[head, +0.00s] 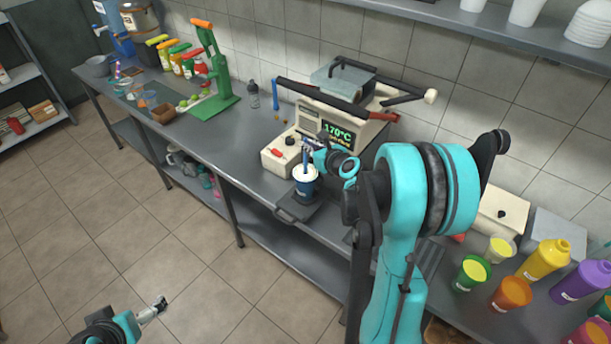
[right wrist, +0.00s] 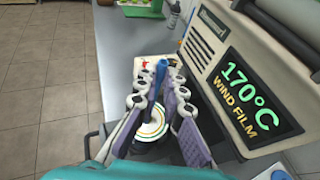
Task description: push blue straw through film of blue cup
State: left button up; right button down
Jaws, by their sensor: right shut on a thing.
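The blue cup (head: 306,186) stands upright on the dark tray at the front of the sealing machine. In the right wrist view its top (right wrist: 152,129) shows as a pale disc with coloured rings. My right gripper (head: 312,156) is shut on the blue straw (head: 305,160), above the cup. In the right wrist view the straw (right wrist: 160,76) stands between the two purple-padded fingers, over the cup's top. Whether its lower tip touches or pierces the film cannot be told. My left gripper (head: 159,304) is at the lower left, over the floor, away from the counter.
The sealing machine (head: 335,125), showing 170°C, stands close behind the cup. A green press (head: 212,75) and a clear bottle (head: 253,94) are farther left on the counter. Colourful cups and bottles, including a yellow one (head: 545,260), stand at the right. The counter left of the machine is fairly clear.

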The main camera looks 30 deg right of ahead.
notch_tip(320, 180, down, 4)
jog(key=b, duration=0.3)
jog(key=shift+r, duration=0.25)
jog(key=c, duration=1.6)
grip_release()
jog(key=shift+o, duration=0.2)
notch_tip(320, 180, up, 7)
jog(key=p, duration=0.5)
